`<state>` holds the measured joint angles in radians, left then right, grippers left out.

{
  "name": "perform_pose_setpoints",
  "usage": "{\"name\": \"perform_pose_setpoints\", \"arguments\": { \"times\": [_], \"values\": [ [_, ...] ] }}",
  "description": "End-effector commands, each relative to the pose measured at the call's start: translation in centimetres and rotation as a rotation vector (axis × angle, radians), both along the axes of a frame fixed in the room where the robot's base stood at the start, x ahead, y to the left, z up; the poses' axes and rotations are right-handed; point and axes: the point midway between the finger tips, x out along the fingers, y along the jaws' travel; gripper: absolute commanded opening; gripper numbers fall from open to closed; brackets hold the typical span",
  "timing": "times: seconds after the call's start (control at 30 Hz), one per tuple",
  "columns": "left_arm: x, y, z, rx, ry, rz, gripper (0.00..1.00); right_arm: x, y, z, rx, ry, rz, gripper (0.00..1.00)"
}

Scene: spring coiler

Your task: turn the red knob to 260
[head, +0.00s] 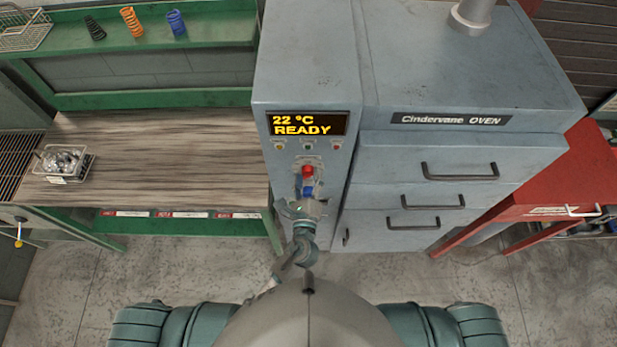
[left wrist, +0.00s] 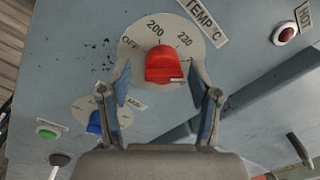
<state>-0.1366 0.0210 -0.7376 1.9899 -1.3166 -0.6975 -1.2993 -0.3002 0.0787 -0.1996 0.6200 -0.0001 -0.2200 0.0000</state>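The red knob (head: 307,170) is on the grey oven's narrow control panel, below the display. In the left wrist view the red knob (left wrist: 164,65) sits on a pale dial (left wrist: 133,51) marked OFF, 200 and 230. My left gripper (head: 305,203) is in front of the panel. In the left wrist view its fingers (left wrist: 160,84) stand open, one on each side of the knob, with gaps visible. My right gripper is not in view.
The display (head: 307,124) reads 22 °C READY. A blue knob (left wrist: 95,122) is close beside my left finger in the wrist view. A green button (left wrist: 48,132), a black lever (left wrist: 60,160) and a red light (left wrist: 286,33) are also near. A wooden bench (head: 150,150) stands left.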

Motion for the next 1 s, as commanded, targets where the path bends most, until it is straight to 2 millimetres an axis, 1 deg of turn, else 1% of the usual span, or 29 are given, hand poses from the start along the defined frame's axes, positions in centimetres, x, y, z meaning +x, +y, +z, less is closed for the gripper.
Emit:
{"name": "perform_pose_setpoints", "arguments": {
  "times": [0.13,0.23,0.27,0.5,0.6,0.7,0.83,1.0],
  "values": [
    [-0.4,0.0,0.1,-0.001,-0.001,0.000,0.63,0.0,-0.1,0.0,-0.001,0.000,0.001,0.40],
    [-1.6,0.1,-0.1,0.000,0.000,-0.001,0.63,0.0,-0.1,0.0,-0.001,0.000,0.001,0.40],
    [-2.2,0.1,-0.1,-0.001,0.000,-0.001,0.63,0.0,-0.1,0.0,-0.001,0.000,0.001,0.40],
    [-7.6,0.4,-0.4,0.001,0.004,-0.001,0.63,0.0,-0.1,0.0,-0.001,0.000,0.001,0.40],
    [-9.5,0.5,-0.4,0.001,0.004,-0.002,0.63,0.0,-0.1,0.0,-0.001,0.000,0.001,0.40],
    [-10.8,0.5,-0.5,0.002,0.005,0.000,0.63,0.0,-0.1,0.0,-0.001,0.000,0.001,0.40],
    [-11.7,0.6,-0.5,0.001,0.002,-0.001,0.63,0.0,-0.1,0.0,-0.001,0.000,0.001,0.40],
    [-11.9,0.6,-0.5,0.001,0.001,0.000,0.63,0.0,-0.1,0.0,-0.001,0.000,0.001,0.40]
  ]
}}
